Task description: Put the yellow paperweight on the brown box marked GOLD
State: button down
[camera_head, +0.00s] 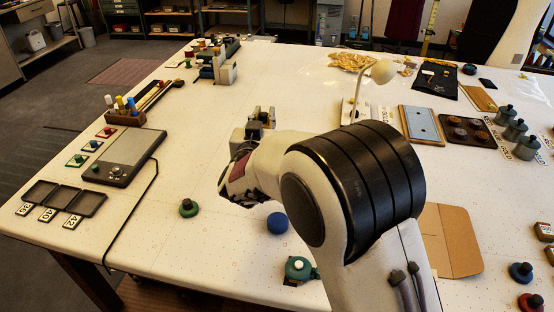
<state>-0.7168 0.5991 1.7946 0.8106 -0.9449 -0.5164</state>
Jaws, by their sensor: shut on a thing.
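My gripper (262,114) is over the middle of the white table, pointing away from the camera. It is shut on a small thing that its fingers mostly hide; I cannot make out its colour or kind. I cannot pick out a yellow paperweight elsewhere on the table.
A green knobbed weight (188,208), a blue disc (277,223) and a teal item (299,269) lie on the near table. An opened cardboard piece (448,240) lies right of my arm. A white lamp (380,72) stands behind my gripper. Dark-topped canisters (525,148) stand at the right.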

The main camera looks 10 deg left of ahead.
jog(key=shift+d+f+m+h, duration=0.15)
jog(key=shift+d+m+h, duration=0.2)
jog(key=shift+d, duration=0.55)
jog(key=shift+d+f+m+h, duration=0.15)
jog(key=shift+d+h, duration=0.3)
jog(key=shift+d, duration=0.4)
jog(key=shift+f, duration=3.1)
jog(key=shift+f, duration=1.9)
jog(key=shift+f, duration=0.1)
jog(key=c, duration=1.9)
grip_release()
